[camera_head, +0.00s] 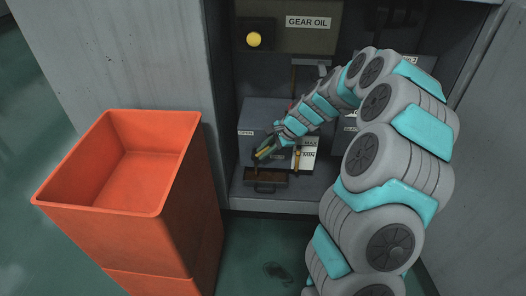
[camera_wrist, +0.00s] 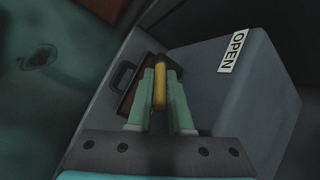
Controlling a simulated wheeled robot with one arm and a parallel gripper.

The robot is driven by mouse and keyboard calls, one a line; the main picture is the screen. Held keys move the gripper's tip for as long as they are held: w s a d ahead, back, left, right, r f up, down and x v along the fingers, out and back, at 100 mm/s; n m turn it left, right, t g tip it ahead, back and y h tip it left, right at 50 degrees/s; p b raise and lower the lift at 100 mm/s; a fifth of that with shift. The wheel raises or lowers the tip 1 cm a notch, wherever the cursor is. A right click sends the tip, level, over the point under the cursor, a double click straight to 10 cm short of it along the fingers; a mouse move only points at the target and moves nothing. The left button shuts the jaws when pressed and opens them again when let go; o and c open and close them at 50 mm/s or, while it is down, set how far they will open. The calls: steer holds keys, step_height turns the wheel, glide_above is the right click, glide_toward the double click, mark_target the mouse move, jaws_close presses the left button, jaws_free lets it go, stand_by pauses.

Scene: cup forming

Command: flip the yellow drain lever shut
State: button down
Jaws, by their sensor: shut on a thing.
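The yellow drain lever (camera_wrist: 159,87) stands between my gripper's two green fingers in the wrist view. My gripper (camera_wrist: 159,100) is shut on it, and the lever's tip shows just past the fingertips. In the head view my gripper (camera_head: 264,152) is low inside the grey cabinet, at the left part of the machine, with a little yellow of the lever showing between the fingers. A white OPEN label (camera_wrist: 233,51) is on the grey block to the right of the lever in the wrist view. The lever's base is hidden by my fingers.
A brown drip tray (camera_head: 265,181) with a handle lies below my gripper. A MAX/MIN gauge (camera_head: 307,153) is to its right. Above are a yellow knob (camera_head: 254,40) and a GEAR OIL label (camera_head: 308,22). Stacked orange bins (camera_head: 185,185) stand left, outside the cabinet.

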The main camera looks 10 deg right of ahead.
stand_by(0.4)
steer(key=c, duration=1.1)
jaws_free()
steer(key=shift+d+r, duration=0.1)
steer(key=shift+d, duration=0.05)
steer(key=v, duration=0.7)
steer(key=shift+s+r+p, duration=0.15)
steer(key=shift+r+p, duration=0.05)
steer(key=shift+p, duration=0.15)
steer(key=shift+d, duration=0.15)
